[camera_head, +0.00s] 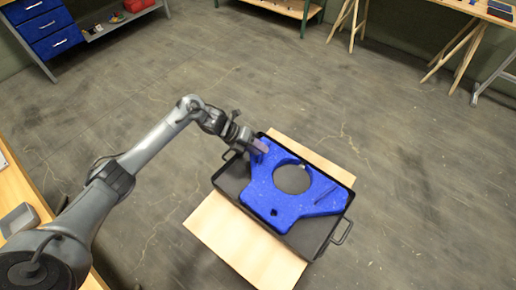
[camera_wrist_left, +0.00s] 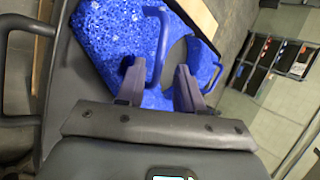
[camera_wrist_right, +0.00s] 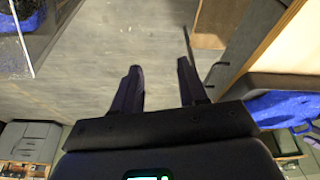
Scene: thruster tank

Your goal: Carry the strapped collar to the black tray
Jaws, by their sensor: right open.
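The strapped collar (camera_head: 268,192) is a blue, speckled plate with a large round opening and raised blue strap handles. It lies in the black tray (camera_head: 312,234), within its rim as far as the head view shows. My left gripper (camera_head: 258,147) is at the collar's upper left corner. In the left wrist view, its fingers (camera_wrist_left: 159,66) stand apart, with one end of a blue strap handle (camera_wrist_left: 161,45) showing between them; contact cannot be told. My right gripper (camera_wrist_right: 158,75) is open and empty over bare floor in the right wrist view, outside the head view.
The tray stands on a tan board (camera_head: 232,240) and has a wire handle (camera_head: 343,232) at its right. A blue drawer unit (camera_head: 45,30) and wooden trestles (camera_head: 462,45) stand at the back. A wooden bench edge (camera_head: 18,185) is at left. The floor around is clear.

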